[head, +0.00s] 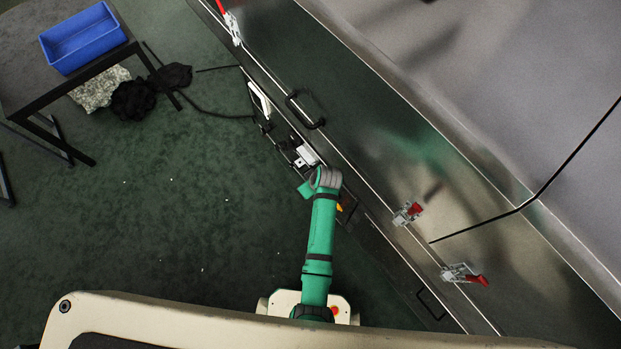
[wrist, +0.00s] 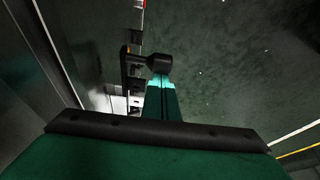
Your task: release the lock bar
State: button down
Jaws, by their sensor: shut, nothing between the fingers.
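In the wrist view my gripper (wrist: 160,83) shows as two teal fingers pressed together, shut and empty. Just past the fingertips is a black rounded knob (wrist: 160,62) with a short dark arm (wrist: 132,58) running left to the machine's side. It may belong to the lock bar, but I cannot tell for sure. The fingertips appear close to the knob; I cannot tell whether they touch. In the head view my green arm reaches to the machine's lower edge. My wrist hides the gripper tips and the knob there. A silver-white fitting (head: 306,157) shows just beyond the wrist.
Red-handled clamps (head: 408,213) (head: 465,274) (head: 233,27) sit along the steel dryer wall (head: 400,150). A black handle (head: 305,112) and a white part (head: 259,100) are further up. A table with a blue bin (head: 82,38) stands upper left. The green floor between is mostly clear.

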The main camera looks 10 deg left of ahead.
jog(key=shift+s+d+f, duration=0.1)
jog(key=shift+s+d, duration=0.05)
jog(key=w+a, duration=0.3)
jog(key=v, duration=1)
jog(key=shift+r, duration=0.45)
jog(key=s+d+m+t+h, duration=0.1)
jog(key=s+d+m+t, duration=0.15)
jog(key=s, duration=0.35)
jog(key=s+d+m+t+h, duration=0.1)
jog(key=s+d+m+t, duration=0.15)
jog(key=s, duration=0.45)
jog(key=s+r+m+t, duration=0.1)
jog(key=s+r+t, duration=0.1)
jog(key=s+r, duration=0.2)
jog(key=s+r+m+t, duration=0.1)
jog(key=s+r+t, duration=0.2)
jog(key=r, duration=0.8)
jog(key=s+r+m+t, duration=0.2)
jog(key=s+r, duration=0.5)
jog(key=r, duration=0.1)
jog(key=shift+d+t+h, duration=0.15)
jog(key=shift+t+h, duration=0.15)
jog(key=shift+h, duration=0.1)
